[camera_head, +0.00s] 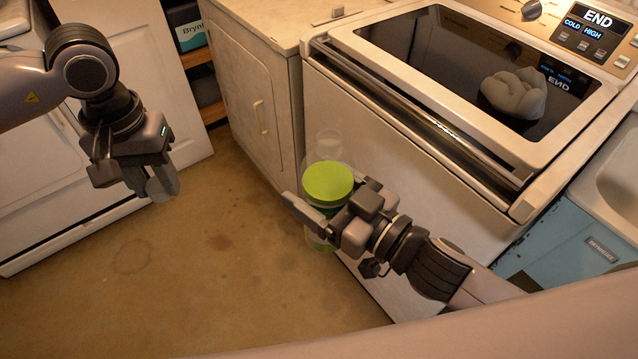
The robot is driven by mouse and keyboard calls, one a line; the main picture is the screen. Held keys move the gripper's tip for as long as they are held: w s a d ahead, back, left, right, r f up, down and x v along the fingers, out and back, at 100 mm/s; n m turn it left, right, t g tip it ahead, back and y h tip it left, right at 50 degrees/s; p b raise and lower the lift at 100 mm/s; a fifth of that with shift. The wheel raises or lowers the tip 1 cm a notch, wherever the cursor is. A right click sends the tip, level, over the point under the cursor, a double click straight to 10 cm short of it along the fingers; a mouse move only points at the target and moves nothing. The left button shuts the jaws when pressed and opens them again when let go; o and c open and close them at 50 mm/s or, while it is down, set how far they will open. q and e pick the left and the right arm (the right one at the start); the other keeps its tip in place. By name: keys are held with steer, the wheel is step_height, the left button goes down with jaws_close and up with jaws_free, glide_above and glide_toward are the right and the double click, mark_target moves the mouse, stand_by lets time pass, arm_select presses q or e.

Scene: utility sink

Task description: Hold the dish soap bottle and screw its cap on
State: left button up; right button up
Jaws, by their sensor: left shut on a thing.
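The dish soap bottle (328,185) is clear and holds bright green soap. It is upright in the middle of the view, and its narrow clear neck shows no cap on it. My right gripper (336,208) is shut around the bottle's body, one finger on each side, and holds it above the floor. My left gripper (162,186) is up and to the left, well apart from the bottle, with its fingers pointing down.
A washer (400,190) with a glass lid stands right behind the bottle, with a pale folded cloth (513,92) on top. A white cabinet (255,100) stands left of it. A blue sink unit (575,245) is at the right. The brown floor (190,270) between is clear.

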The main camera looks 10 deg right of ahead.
arm_select(q)
steer(key=w+d+r+m, duration=0.1)
steer(key=d+r+m, duration=0.2)
steer(key=d+r, duration=0.85)
step_height(320, 180, up, 6)
steer(key=m, duration=0.2)
glide_above(328, 139)
steer(key=shift+w+a+r, duration=0.1)
steer(key=shift+w+a, duration=0.05)
steer(key=shift+w, duration=0.15)
steer(key=shift+s+d+r+m, duration=0.15)
steer(key=shift+s+d+m, duration=0.1)
steer(key=shift+s+m, duration=0.05)
steer(key=shift+f, duration=2)
steer(key=shift+f, duration=0.9)
steer(key=shift+f, duration=0.55)
